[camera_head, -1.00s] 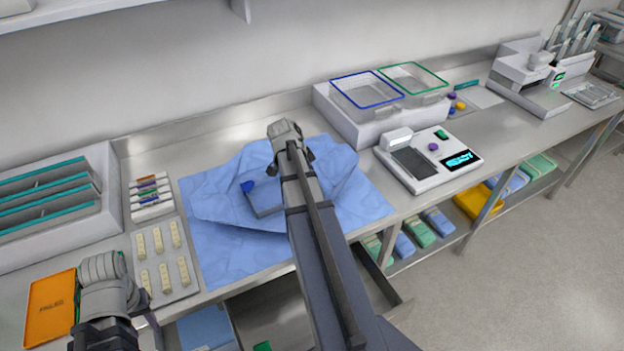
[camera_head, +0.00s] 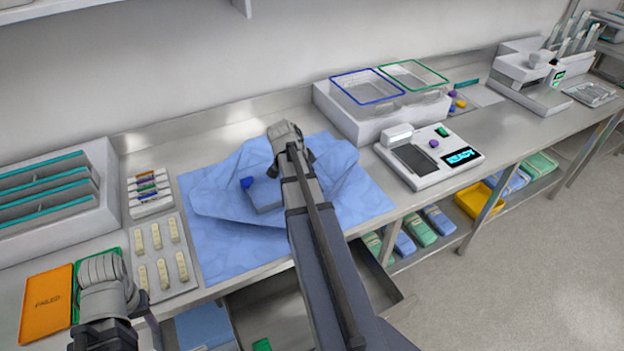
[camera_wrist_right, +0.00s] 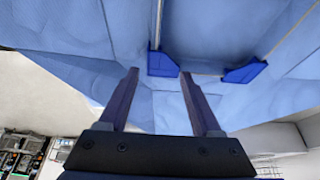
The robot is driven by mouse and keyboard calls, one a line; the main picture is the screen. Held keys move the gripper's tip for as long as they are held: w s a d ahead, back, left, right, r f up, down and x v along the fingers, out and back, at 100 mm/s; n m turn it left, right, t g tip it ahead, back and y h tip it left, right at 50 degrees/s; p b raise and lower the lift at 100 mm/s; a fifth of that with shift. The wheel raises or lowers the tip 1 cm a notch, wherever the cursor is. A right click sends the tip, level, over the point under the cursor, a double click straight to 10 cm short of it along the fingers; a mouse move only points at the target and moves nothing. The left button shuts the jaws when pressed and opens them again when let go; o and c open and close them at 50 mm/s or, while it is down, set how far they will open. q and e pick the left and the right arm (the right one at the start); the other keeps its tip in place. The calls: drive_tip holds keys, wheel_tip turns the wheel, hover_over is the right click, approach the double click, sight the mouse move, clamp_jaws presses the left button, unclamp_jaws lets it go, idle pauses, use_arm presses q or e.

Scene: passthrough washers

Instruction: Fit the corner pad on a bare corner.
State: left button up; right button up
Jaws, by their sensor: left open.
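In the head view a tray-like item (camera_head: 266,196) lies on a spread blue wrap (camera_head: 215,255), partly hidden by my right arm. A blue corner pad (camera_head: 249,182) shows at its left corner. In the right wrist view, two blue corner pads, one near the middle (camera_wrist_right: 163,65) and one to the right (camera_wrist_right: 245,71), sit at two corners along the near edge. My right gripper (camera_wrist_right: 160,76) is open, its fingers apart on either side of the middle pad in the picture; contact cannot be told. My left gripper (camera_head: 112,335) is open and empty at the lower left.
Behind the wrap stand clear bins with blue and green rims (camera_head: 367,88) and a scale-like device (camera_head: 428,158). To the left are a moulded tray (camera_head: 163,258), a slotted rack (camera_head: 50,205) and an orange FAILED panel (camera_head: 46,305) beside a green panel (camera_head: 85,268). An open drawer is below.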

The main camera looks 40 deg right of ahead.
drive_tip(key=o, duration=0.3)
drive_tip(key=shift+a+f, duration=0.2)
drive_tip(key=shift+f, duration=0.1)
drive_tip(key=shift+r, duration=0.1)
drive_tip(key=shift+w+r+p, duration=0.2)
drive_tip(key=shift+r+p, duration=0.1)
drive_tip(key=shift+p, duration=0.25)
drive_tip(key=p+v, duration=0.4)
drive_tip(key=v, duration=0.1)
drive_tip(key=p+v, duration=0.2)
drive_tip(key=p, duration=0.1)
drive_tip(key=shift+s+r, duration=0.25)
drive_tip(key=shift+s, duration=0.05)
